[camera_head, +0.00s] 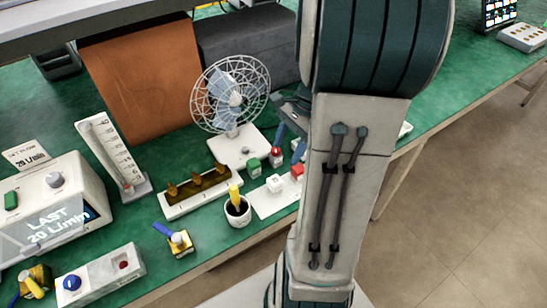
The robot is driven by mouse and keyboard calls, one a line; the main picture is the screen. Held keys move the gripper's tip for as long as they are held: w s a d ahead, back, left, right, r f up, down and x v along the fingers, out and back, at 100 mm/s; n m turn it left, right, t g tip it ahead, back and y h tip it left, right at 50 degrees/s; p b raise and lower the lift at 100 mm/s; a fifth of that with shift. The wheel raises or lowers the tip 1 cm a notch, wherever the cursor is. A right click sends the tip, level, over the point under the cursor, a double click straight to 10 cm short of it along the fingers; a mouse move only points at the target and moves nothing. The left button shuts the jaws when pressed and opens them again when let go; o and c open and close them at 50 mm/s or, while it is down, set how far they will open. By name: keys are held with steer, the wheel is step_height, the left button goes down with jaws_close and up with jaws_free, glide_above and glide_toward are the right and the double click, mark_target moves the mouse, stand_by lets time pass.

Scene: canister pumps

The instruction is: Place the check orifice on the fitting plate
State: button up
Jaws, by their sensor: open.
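A flat white plate (272,208), which looks like the fitting plate, lies on the green bench left of my arm. A small white block (275,183) and a red-topped block (297,171) sit on or at its far edge. A green-topped block (254,168) stands just beyond. I cannot tell which small part is the check orifice. A dark grey part beside my arm looks like my gripper (290,106), over the bench near the fan. My arm hides most of it, and nothing shows held.
A wire-cage fan (231,95) stands behind the small parts. The bench's front edge runs close by.

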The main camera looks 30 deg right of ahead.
steer(key=s+a+r+n+t+h, duration=0.1)
steer(key=s+a+r+n+h, duration=0.1)
steer(key=a+n, duration=0.5)
steer(key=s+a+r+n+t+h, duration=0.2)
steer(key=s+a+r+n, duration=0.1)
steer(key=a+n, duration=0.4)
steer(key=r+n, duration=0.1)
steer(key=n, duration=0.1)
steer(key=shift+s+n, duration=0.25)
steer(key=shift+n, duration=0.15)
steer(key=shift+a, duration=0.1)
steer(key=shift+r+p, duration=0.35)
steer(key=shift+r, duration=0.05)
